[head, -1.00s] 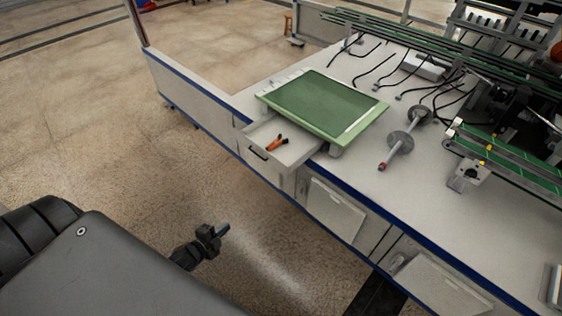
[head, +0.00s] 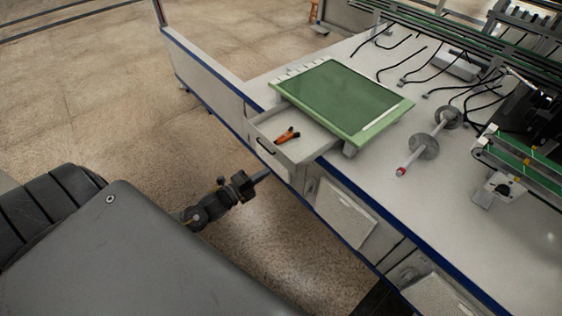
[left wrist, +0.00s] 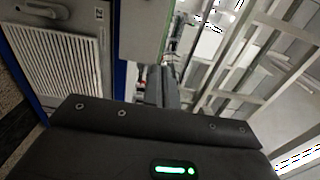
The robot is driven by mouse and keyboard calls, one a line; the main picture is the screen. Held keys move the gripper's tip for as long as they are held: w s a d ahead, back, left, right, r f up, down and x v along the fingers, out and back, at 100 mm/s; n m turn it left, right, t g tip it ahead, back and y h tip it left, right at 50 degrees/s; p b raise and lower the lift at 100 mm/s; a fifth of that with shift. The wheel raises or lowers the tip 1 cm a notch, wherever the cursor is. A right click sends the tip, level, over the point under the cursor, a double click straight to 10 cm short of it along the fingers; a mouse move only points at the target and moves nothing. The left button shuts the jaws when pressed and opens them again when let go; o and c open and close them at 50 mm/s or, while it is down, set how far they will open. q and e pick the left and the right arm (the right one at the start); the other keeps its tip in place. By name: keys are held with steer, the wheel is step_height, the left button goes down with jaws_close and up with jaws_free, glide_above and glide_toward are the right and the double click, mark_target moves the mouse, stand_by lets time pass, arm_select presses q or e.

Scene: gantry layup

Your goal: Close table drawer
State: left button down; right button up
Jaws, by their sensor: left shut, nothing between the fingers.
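The table drawer (head: 265,148) is pulled out from the white table, below the green-framed screen. Its dark handle (head: 266,146) is on the front, and an orange-and-black tool (head: 288,135) lies inside. My left gripper (head: 262,176) is shut and empty, near the drawer front, below and slightly left of it in the head view. A gap shows between them in that view. In the left wrist view, the shut fingers (left wrist: 162,85) point ahead, beside a pale panel. My right gripper is not in view.
The green-framed screen (head: 345,98) stands on the table (head: 470,185) above the drawer. A grey rod with discs (head: 425,146) and several black cables lie to the right. White cabinet doors (head: 345,212) are below the table edge. Open floor (head: 100,110) lies to the left.

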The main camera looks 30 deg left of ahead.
mark_target(288, 158)
arm_select(q)
steer(key=x, duration=0.8)
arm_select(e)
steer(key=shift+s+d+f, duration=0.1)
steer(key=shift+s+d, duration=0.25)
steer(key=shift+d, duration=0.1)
